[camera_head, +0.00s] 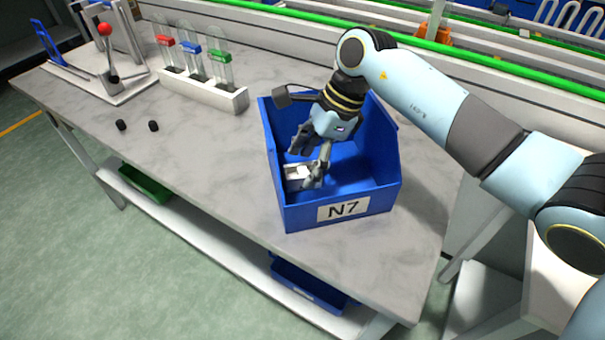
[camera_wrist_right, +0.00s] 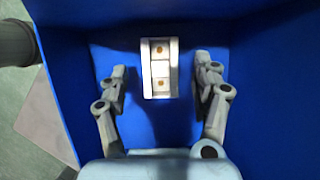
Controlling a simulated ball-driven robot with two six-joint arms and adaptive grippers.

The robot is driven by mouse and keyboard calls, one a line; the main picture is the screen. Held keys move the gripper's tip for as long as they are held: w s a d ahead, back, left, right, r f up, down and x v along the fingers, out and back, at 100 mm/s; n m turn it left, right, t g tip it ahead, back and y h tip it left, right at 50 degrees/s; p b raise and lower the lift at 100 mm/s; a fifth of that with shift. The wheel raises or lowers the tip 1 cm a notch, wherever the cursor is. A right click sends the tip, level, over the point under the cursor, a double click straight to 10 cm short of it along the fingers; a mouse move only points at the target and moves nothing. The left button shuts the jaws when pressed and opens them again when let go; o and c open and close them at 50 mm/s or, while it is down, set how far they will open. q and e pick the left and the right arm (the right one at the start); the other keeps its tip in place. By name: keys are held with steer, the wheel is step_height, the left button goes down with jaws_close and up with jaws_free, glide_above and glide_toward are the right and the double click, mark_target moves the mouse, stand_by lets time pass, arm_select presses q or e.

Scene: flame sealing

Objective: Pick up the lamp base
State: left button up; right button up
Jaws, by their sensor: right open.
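The lamp base (camera_head: 298,171) is a small white block lying inside the blue bin (camera_head: 382,180) marked N7. In the right wrist view the lamp base (camera_wrist_right: 160,68) shows two square recesses with brown dots and lies on the blue bin floor. My right gripper (camera_head: 311,166) reaches down into the bin at the lamp base. In the wrist view its two fingers (camera_wrist_right: 163,78) are open, one on each side of the lamp base, with a gap on both sides. My left gripper is in neither view.
The bin walls stand close around my right gripper. A white rack (camera_head: 205,88) with red, blue and green-topped clear tubes stands behind left. Two small black pieces (camera_head: 137,126) lie on the grey table (camera_head: 200,150). A frame with a red-knobbed lever (camera_head: 108,50) stands far left.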

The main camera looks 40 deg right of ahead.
mark_target(295, 175)
steer(key=x, duration=0.2)
steer(key=shift+a+f, duration=0.1)
steer(key=shift+f, duration=0.15)
steer(key=c, duration=1.3)
steer(key=shift+o, duration=0.2)
steer(key=shift+r, duration=0.1)
